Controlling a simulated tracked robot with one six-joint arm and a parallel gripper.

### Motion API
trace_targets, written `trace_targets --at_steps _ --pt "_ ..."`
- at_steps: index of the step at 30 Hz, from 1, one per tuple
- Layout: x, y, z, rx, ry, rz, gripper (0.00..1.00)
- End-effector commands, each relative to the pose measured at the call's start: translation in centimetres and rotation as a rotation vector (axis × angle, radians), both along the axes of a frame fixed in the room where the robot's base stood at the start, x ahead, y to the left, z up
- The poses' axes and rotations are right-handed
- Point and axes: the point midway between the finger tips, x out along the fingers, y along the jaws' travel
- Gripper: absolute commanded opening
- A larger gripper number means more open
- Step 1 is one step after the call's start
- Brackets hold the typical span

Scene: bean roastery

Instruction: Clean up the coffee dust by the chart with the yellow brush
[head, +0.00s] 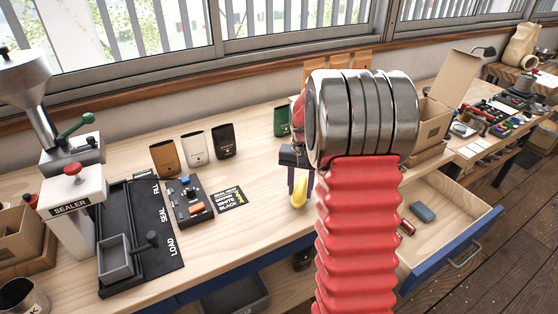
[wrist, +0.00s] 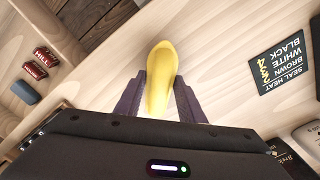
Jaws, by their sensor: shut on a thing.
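My gripper (head: 299,180) is shut on the yellow brush (head: 299,194), holding it over the bench in front of the card. In the wrist view the brush (wrist: 161,75) sits between the two dark fingers of my gripper (wrist: 160,90); its bristles cannot be made out. The black chart (head: 230,196), with white and yellow lettering, lies flat on the bench left of my gripper. It also shows at the right of the wrist view (wrist: 284,66), apart from the brush. I cannot make out any coffee dust; my arm hides part of the bench.
The sealer (head: 75,200) and a control box (head: 189,202) stand left of the chart. Brown, white and black bags (head: 195,148) stand behind it. An open drawer (head: 440,205) at the right holds a blue-grey block (head: 422,212) and red items (wrist: 40,62).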

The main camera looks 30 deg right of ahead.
Motion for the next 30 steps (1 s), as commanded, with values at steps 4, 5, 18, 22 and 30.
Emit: trace_targets --at_steps 4,5,18,22,30 --pt "0.4 0.6 2.2 -0.001 -0.004 0.012 0.11" --pt "0.4 0.7 2.4 -0.001 -0.004 0.013 0.11" --pt "0.7 1.1 6.4 -0.002 -0.005 0.023 0.11" --pt "0.7 1.2 7.2 -0.001 -0.004 0.024 0.11" --pt "0.7 1.2 7.6 -0.001 -0.003 0.025 0.11"
